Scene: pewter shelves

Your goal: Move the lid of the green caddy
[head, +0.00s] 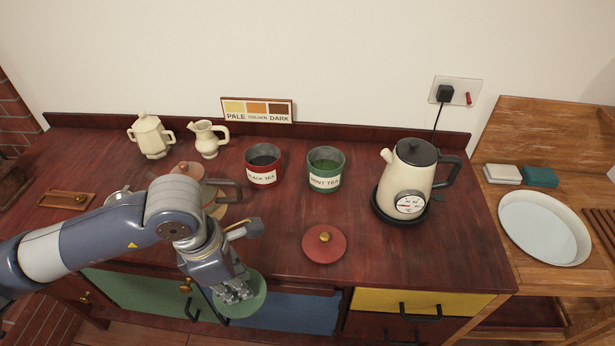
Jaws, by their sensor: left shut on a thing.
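The green caddy (325,178), labelled as mint tea, stands uncovered on the dark red counter, with green contents showing inside. Its round green lid (252,303) is at the counter's front edge, in front of the drawer fronts in the picture. My left gripper (233,294) is shut on the green lid from above and hides part of it, including its knob. The lid is well in front and to the left of the caddy, apart from it. My right gripper is out of view.
An open red caddy (262,175) stands left of the green one. Its red lid (325,246) lies on the counter in front. A cream kettle (407,178) stands on the right; a teapot (152,139) and a jug (207,143) stand at the back left.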

